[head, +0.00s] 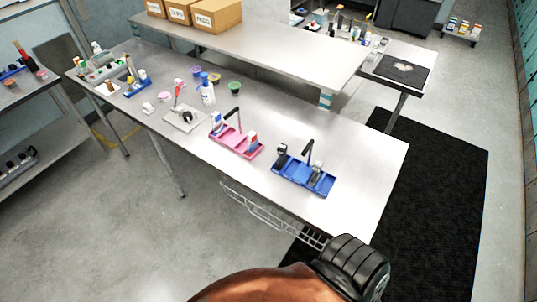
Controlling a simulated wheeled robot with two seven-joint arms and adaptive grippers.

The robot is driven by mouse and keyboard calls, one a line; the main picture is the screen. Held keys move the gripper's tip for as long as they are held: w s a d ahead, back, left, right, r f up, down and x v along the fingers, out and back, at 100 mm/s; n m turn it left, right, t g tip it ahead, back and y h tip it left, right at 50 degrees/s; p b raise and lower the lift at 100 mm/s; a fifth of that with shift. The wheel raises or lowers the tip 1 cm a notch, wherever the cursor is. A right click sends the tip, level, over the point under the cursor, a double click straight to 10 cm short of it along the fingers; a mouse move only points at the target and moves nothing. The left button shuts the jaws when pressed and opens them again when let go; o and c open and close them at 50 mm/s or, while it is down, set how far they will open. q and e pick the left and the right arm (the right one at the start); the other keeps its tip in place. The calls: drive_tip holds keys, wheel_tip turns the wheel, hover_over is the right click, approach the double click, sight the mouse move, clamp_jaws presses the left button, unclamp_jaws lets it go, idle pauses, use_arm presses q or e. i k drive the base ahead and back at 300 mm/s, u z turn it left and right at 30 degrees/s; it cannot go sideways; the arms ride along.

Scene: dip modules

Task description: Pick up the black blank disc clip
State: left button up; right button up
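A blue tray (298,174) on the steel table holds several small dark pieces: one at its left end (281,152), a tall one near the middle (308,151) and one at its right end (316,176). A pink tray (233,144) to its left holds a tall dark piece (235,115) and white, blue and red items at both ends. Another black piece (187,116) lies on a pale square plate (180,125). Everything is too small to tell which one is the black blank disc clip. Neither of my grippers shows in the head view.
The steel table's (370,165) right end is clear. Bottles, cups and a blue rack (137,88) fill its far left. Cardboard boxes (215,15) stand on a shelf behind. A black mat (445,190) covers the floor at right. A wire basket (262,210) hangs below the near edge.

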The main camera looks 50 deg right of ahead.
sight(282, 149)
drive_tip(key=i, duration=2.2)
drive_tip(key=z, duration=3)
